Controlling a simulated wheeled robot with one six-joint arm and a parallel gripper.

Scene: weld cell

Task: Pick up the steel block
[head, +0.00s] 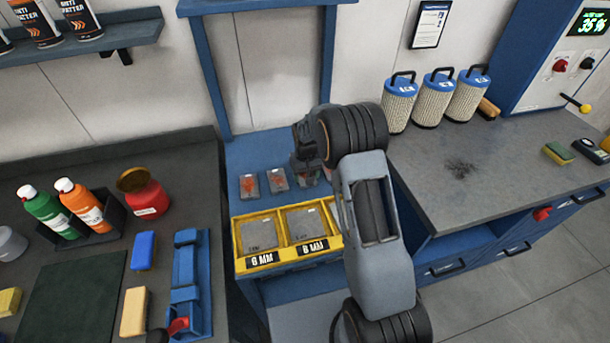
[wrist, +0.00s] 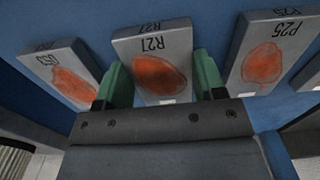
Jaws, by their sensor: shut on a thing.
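The steel block marked R27 (wrist: 152,62) is grey with an orange-brown patch on its face. It is in the middle of the wrist view. My gripper (wrist: 157,82) has its two green fingers on either side of this block and is shut on it. In the head view my gripper (head: 308,165) is over the blue bench at the right end of the row of blocks, and the arm hides most of the held block. I cannot tell whether the block is clear of the blue surface.
Similar blocks stand close on both sides: one (wrist: 62,74) at left and P25 (wrist: 266,58) at right. Yellow trays marked 6 MM (head: 258,260) and 8 MM (head: 313,246) sit in front. Filter cartridges (head: 435,98) stand on the right counter.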

